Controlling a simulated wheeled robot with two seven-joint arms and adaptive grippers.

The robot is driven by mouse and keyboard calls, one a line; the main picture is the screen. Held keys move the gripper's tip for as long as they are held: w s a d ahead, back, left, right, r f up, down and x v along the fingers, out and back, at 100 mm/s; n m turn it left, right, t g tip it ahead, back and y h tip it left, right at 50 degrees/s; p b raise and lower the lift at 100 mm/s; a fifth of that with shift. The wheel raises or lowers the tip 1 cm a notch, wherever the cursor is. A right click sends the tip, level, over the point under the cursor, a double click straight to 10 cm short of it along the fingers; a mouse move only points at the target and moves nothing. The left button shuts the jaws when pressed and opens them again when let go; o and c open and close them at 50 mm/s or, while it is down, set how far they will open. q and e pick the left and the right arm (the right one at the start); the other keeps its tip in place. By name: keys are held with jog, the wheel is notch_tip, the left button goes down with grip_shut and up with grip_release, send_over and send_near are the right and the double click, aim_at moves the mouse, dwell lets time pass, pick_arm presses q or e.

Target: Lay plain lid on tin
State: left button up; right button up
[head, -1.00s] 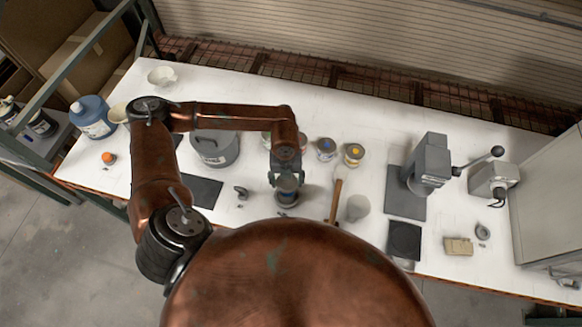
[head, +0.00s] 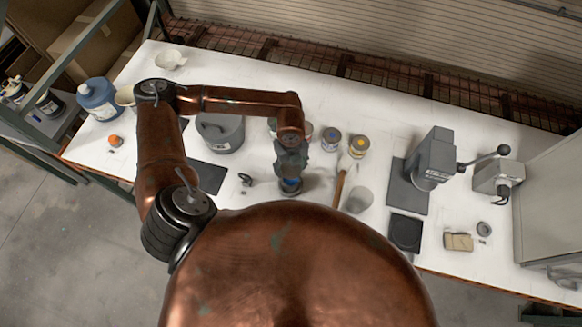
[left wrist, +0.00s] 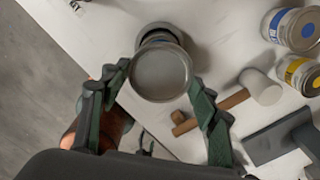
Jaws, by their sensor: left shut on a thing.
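My left gripper (head: 291,170) is shut on the plain lid, a round grey disc (left wrist: 160,76) held between both fingers in the left wrist view. I cannot tell whether the lid touches the tin. In the head view the gripper hides the lid. My right gripper is not in view.
Blue-marked (head: 331,139) and yellow-marked (head: 360,146) tins stand behind. The table's front is partly hidden by my body.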

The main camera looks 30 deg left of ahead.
pick_arm(q)
jog(key=shift+f+b, duration=2.2)
jog(key=shift+f, duration=0.55)
jog(key=shift+f+b, duration=0.65)
jog(key=shift+f, duration=0.05)
jog(key=o, duration=0.8)
jog(key=shift+o, duration=0.2)
notch_tip(320, 180, up, 12)
jog(key=shift+r, duration=0.1)
